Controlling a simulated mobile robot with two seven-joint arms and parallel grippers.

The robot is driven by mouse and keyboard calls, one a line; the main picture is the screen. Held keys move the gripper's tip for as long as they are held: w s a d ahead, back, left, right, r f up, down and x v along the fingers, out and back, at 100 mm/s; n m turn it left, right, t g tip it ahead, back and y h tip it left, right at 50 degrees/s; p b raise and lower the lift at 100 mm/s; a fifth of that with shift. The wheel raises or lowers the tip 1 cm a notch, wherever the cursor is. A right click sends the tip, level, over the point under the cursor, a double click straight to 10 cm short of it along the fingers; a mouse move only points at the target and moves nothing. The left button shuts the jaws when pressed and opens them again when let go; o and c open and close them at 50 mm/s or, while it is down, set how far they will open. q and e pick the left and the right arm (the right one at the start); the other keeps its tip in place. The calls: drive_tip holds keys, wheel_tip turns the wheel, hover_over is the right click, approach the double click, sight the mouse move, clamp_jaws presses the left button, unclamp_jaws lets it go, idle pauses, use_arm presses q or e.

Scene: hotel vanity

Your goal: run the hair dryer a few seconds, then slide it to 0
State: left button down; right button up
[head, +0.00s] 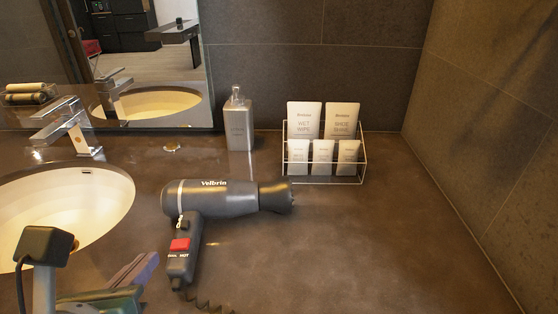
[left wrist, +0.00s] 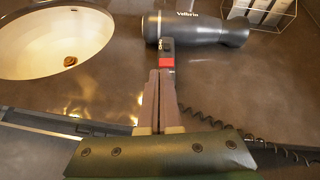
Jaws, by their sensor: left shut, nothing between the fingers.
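The dark grey hair dryer (head: 235,197) lies on the counter with its nozzle pointing right and its handle towards the front. It also shows at the top of the left wrist view (left wrist: 195,29). A red slide switch (head: 180,245) is on the handle, with small lettering below it that includes "HOT". I cannot read the switch's setting. My left gripper (head: 152,262) is shut and empty, just left of the handle. In the left wrist view its fingertips (left wrist: 160,75) appear close to the red switch (left wrist: 166,63); touching cannot be told. My right gripper is out of view.
A white sink (head: 110,205) with a chrome tap (head: 68,125) is at left. A grey dispenser bottle (head: 239,122) and a wire rack of packets (head: 322,180) stand at the back. The coiled cord (left wrist: 250,138) runs right. The front-right counter (head: 400,250) is clear, bounded by the wall.

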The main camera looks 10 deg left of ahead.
sight(183, 227)
use_arm(q)
drive_tip(key=shift+m+t, duration=0.3)
drive_tip(key=shift+m, duration=0.5)
drive_tip(key=x, duration=0.3)
drive_tip(key=b+x, duration=0.1)
drive_tip(key=x, duration=0.2)
drive_tip(key=d+b+x, duration=0.1)
drive_tip(key=x, duration=0.3)
drive_tip(key=shift+w+f, duration=0.1)
drive_tip(key=shift+w, duration=0.2)
